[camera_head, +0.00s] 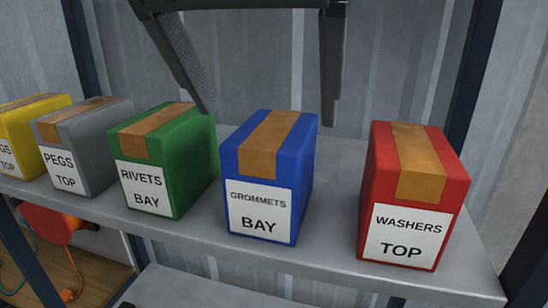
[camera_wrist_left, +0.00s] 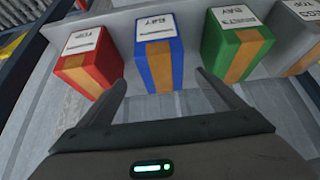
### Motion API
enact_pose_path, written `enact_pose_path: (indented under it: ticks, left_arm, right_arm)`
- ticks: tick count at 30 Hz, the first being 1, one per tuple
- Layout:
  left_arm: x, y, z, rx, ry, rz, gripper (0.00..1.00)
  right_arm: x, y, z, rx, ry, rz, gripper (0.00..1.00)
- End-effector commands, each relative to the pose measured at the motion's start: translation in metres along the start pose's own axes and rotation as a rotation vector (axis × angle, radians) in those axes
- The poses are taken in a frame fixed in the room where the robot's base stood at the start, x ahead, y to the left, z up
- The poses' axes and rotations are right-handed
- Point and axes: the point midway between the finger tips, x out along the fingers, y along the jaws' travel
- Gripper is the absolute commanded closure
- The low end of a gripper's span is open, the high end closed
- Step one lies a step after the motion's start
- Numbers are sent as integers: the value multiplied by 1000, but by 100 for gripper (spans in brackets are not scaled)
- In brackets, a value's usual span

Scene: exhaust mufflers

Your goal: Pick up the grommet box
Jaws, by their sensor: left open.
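The grommet box (camera_head: 234,157) is blue with a brown tape strip and a white label reading "GROMMETS BAY". It stands upright on a grey metal shelf (camera_head: 335,185), between the green and red boxes. My left gripper (camera_head: 268,118) is open and empty. Its two fingers hang from the top of the head view, behind and above the blue box, one on each side of it. In the left wrist view the blue box (camera_wrist_left: 175,68) lies beyond and between the open fingertips (camera_wrist_left: 161,76). The fingers do not appear to touch it. My right gripper is not in view.
A green rivets box (camera_head: 190,165) stands left of the blue box, with a narrow gap. A red washers box (camera_head: 375,165) stands to the right, with a wider gap. Grey (camera_head: 92,165) and yellow (camera_head: 15,122) boxes stand further left. Dark shelf posts (camera_head: 478,55) flank the shelf.

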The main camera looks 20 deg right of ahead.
Motion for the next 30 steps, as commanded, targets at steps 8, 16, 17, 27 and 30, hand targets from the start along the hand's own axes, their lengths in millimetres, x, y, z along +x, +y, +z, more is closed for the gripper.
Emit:
enact_pose_path:
  ticks: [8, 16, 17, 27, 30]
  left_arm:
    - [42, 0, -1, 1, -3, -1, 12]
    - [53, 0, 0, 0, 0, 0, 12]
    - [53, 0, 0, 0, 0, 0, 12]
    - [56, -1, -1, 0, -2, -1, 12]
    - [63, -2, -2, 1, -3, -2, 12]
  right_arm:
    - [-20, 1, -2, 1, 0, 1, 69]
    - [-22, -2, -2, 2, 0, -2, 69]
    - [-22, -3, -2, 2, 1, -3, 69]
    - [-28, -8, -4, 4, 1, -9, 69]
    - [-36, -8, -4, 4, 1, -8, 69]
